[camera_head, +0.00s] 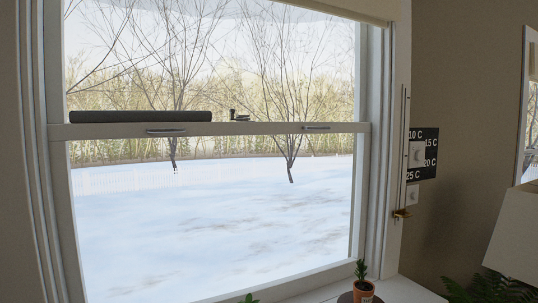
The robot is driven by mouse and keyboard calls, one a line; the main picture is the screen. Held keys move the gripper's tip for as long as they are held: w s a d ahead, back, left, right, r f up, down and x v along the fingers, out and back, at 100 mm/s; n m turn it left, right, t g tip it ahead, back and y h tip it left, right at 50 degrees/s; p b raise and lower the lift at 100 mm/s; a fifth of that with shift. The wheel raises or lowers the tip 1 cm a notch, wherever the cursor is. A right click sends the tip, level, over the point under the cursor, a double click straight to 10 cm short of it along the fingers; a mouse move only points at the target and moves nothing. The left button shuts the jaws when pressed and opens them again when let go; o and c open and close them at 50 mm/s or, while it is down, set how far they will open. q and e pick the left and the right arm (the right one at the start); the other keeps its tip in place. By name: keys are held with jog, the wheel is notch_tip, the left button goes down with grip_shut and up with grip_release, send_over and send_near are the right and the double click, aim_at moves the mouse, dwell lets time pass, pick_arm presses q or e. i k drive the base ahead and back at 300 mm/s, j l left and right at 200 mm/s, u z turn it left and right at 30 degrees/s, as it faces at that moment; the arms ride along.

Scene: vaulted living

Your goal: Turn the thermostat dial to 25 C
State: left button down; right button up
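The thermostat (429,165) is on the wall just right of the window. It has a dark panel with white labels 10 C, 15 C, 20 C and 25 C running from top to bottom. A small pale knob-like part (417,155), which looks like the dial, sits at the panel's left side. I cannot tell which label it points to. A second small pale block (412,194) is just below the panel. Neither of my grippers is in view.
A thin cord or rod (403,130) hangs left of the thermostat, with a brass-coloured fitting (401,213) low on it. The window (215,129) fills the left and middle. A potted plant (363,290) stands below; a pale lampshade (518,235) is at right.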

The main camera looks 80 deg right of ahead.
aim_at(419, 156)
jog(key=z, duration=3.5)
jog(key=i+l+z, duration=0.3)
jog(key=i+l, duration=0.15)
jog(key=i, duration=0.3)
jog(key=i+l+z, duration=0.15)
jog(key=i, duration=0.2)
